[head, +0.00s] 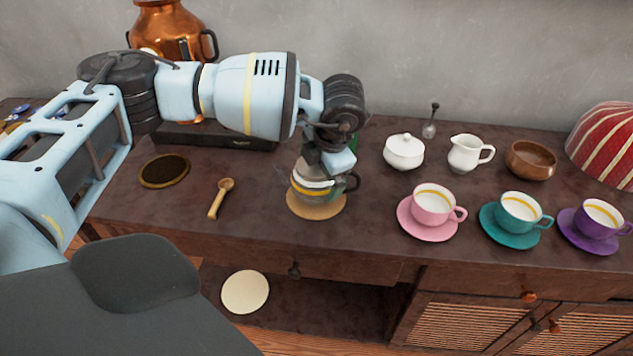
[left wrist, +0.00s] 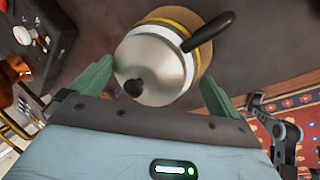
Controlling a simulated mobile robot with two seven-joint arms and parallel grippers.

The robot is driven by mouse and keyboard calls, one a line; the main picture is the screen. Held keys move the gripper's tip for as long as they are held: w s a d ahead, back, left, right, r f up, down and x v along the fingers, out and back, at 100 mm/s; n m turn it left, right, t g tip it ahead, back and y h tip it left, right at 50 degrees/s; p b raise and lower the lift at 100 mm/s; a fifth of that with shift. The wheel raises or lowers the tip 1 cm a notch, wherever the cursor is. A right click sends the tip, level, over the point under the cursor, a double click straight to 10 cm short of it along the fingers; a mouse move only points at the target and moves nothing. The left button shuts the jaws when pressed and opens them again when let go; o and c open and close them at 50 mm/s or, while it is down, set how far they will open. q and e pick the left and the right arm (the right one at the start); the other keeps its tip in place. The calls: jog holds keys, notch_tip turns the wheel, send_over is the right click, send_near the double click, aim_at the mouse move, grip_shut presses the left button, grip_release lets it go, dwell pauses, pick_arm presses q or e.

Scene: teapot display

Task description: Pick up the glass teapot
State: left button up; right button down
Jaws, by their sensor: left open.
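The glass teapot (head: 308,183) stands on a round cork mat (head: 316,211) near the front of the dark sideboard, its black handle to the right. My left gripper (head: 335,152) is over the teapot from above and behind, and hides part of its top. In the left wrist view the teapot (left wrist: 160,62) shows a shiny lid with a black knob, a yellow band and the black handle. My left gripper (left wrist: 155,88) is open, with one green finger on each side of the teapot's near part. Whether they touch it I cannot tell.
To the right stand a white sugar bowl (head: 404,152), a white creamer (head: 468,153), a wooden bowl (head: 531,160), and pink (head: 433,205), teal (head: 520,212) and purple (head: 598,219) cups on saucers. A wooden spoon (head: 219,198) and a dark round dish (head: 164,171) lie left.

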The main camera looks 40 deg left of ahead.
pick_arm(q)
jog(key=shift+x, duration=1.2)
jog(key=shift+r, duration=0.15)
jog(key=c, duration=0.8)
jog(key=shift+r, duration=1.7)
jog(key=s+d, duration=0.3)
jog(key=d, duration=0.1)
jog(key=s+d+r, duration=0.1)
jog(key=s+d, duration=0.2)
jog(key=d, duration=0.1)
jog(key=s+d, duration=0.3)
jog(key=d, duration=0.2)
jog(key=shift+s+r, duration=0.3)
